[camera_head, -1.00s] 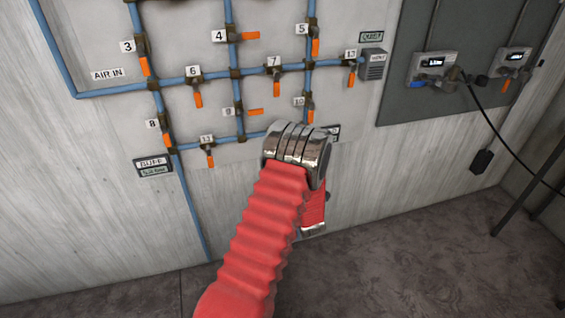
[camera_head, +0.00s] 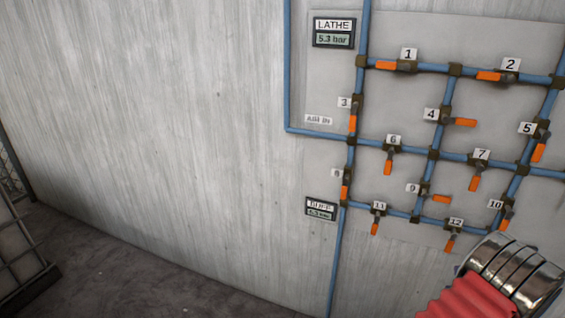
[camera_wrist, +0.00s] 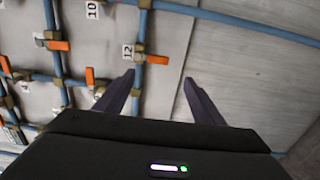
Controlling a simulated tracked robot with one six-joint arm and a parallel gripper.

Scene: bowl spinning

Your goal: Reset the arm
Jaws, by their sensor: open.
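My arm shows in the head view as a red ribbed sleeve and a metal joint at the lower right corner, partly cut off by the frame. My gripper (camera_wrist: 158,76) shows in the wrist view with two dark fingers well apart and nothing between them. It faces the pipe panel. The number 12 label (camera_wrist: 128,51) and an orange valve handle (camera_wrist: 156,59) lie just beyond the left fingertip. The wrist view looks tilted. My gripper does not show in the head view.
The wall panel carries blue pipes and several orange-handled valves, such as valve 9 (camera_head: 441,199). A LATHE display (camera_head: 334,32) reads 5.3 bar; a BUFF display (camera_head: 321,209) hangs lower. Bare wall and floor lie left. A dark metal frame (camera_head: 20,250) stands at the far left.

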